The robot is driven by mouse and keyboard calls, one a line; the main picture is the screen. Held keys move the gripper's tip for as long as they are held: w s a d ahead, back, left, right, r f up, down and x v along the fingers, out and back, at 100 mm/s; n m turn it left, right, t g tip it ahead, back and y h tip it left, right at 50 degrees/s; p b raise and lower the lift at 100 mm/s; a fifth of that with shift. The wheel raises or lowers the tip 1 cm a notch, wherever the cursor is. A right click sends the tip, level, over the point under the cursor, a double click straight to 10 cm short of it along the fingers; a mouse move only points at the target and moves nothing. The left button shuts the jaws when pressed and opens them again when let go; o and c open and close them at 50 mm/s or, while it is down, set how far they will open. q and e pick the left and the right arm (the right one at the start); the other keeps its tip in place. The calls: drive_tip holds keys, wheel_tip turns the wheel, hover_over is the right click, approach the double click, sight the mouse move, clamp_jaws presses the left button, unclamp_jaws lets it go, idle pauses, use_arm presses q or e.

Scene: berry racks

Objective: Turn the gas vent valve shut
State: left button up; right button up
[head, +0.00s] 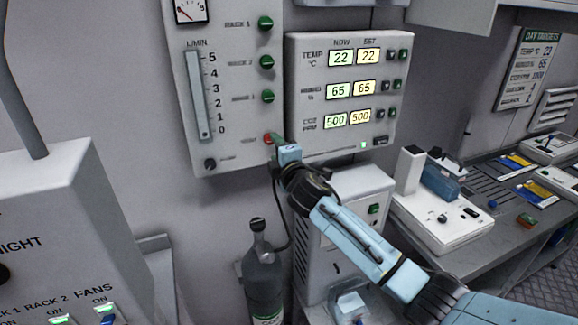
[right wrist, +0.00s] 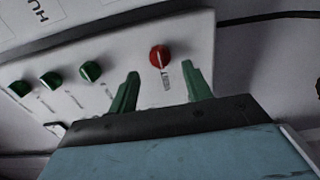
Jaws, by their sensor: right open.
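The gas vent valve is a red round knob (head: 268,138) at the lower right of the white gas panel (head: 230,100). In the right wrist view the red knob (right wrist: 159,56) carries a pale mark line, and a small dark label sits beside it. My right gripper (head: 279,141) is at the panel's lower right, close to the knob and partly covering it in the head view. In the right wrist view its green fingers (right wrist: 161,82) are spread apart and empty. The knob appears ahead of the gap between them; contact cannot be told. My left gripper is not in view.
Several green knobs, such as the top one (head: 265,24), line the panel above the vent knob. A display unit (head: 298,95) is mounted close on the right. A grey gas bottle (head: 263,280) stands below, and a white cabinet (head: 362,185) is beneath my right gripper.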

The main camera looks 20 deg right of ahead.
drive_tip(key=s, duration=0.9)
drive_tip(key=shift+d, duration=0.15)
wheel_tip(320, 180, down, 21)
drive_tip(key=s+d+m+g+b, duration=0.2)
drive_tip(key=d+m+g+b, duration=0.1)
drive_tip(key=m+g, duration=0.1)
drive_tip(key=s+d+f+m+g+b, duration=0.15)
drive_tip(key=s+f, duration=0.25)
drive_tip(key=f, duration=0.4)
drive_tip(key=s+f+m+g+h, duration=0.1)
drive_tip(key=s+f+g, duration=0.1)
drive_tip(key=s+f, duration=0.35)
drive_tip(key=s+f+m+g, duration=0.1)
drive_tip(key=s+f, duration=0.1)
drive_tip(key=f, duration=0.7)
drive_tip(key=s+f+m+g+b, duration=0.1)
drive_tip(key=s+f+m+g, duration=0.1)
drive_tip(key=s+f, duration=0.6)
drive_tip(key=s+f+m+g+b, duration=0.2)
drive_tip(key=s+f, duration=0.7)
drive_tip(key=s, duration=1.1)
drive_tip(key=s+f+m+g+b, duration=0.1)
drive_tip(key=s+f+m+g, duration=0.3)
drive_tip(key=s+f, duration=0.5)
drive_tip(key=s, duration=0.5)
drive_tip(key=shift+a+m, duration=0.25)
drive_tip(key=shift+m, duration=0.1)
drive_tip(key=shift+s+g, duration=0.1)
drive_tip(key=shift+g, duration=0.15)
